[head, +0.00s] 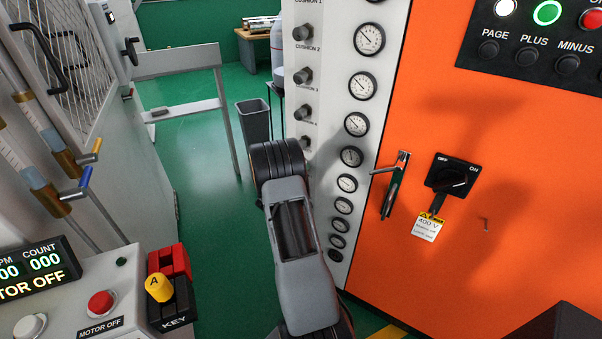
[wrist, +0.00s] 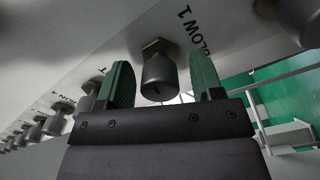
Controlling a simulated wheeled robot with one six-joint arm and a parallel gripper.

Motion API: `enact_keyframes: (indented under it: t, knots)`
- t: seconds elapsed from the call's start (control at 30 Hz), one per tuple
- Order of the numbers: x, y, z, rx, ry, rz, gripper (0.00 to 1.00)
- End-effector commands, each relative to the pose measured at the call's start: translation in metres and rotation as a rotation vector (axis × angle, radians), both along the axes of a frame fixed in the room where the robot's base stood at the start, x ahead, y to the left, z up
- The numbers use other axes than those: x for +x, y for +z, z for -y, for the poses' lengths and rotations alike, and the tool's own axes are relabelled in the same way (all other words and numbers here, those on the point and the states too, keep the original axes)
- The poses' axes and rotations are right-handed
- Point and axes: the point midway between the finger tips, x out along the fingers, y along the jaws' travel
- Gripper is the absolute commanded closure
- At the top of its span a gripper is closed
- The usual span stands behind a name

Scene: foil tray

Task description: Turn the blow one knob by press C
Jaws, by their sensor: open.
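In the wrist view, a round grey knob (wrist: 160,77) on a brass nut sticks out of the pale panel (wrist: 115,45). My gripper (wrist: 163,85) is open, with one green finger on each side of this knob. The knob is between the fingers near their tips, and I cannot tell whether either finger touches it. A "BLOW 1" label (wrist: 194,32) is on the panel just right of the knob, partly behind the right finger. In the head view the gripper and this knob are hidden; my arm reaches up in front of the knob panel (head: 333,62).
Another knob (wrist: 293,22) is close at the upper right, and a row of knobs (wrist: 35,126) runs off to the left. In the head view, gauges (head: 356,124) line the panel beside an orange cabinet (head: 440,275). A control box (head: 75,300) stands front left.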

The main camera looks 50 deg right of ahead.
Motion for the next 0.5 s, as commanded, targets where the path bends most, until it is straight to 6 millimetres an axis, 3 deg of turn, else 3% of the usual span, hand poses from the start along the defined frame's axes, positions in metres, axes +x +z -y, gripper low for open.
enact_keyframes:
  t: [0.27,0.5]
  knots:
    - [-0.001,0.0,-0.011,0.0,0.002,0.0,0.4]
    - [-0.01,0.0,-0.055,0.0,0.004,0.0,0.4]
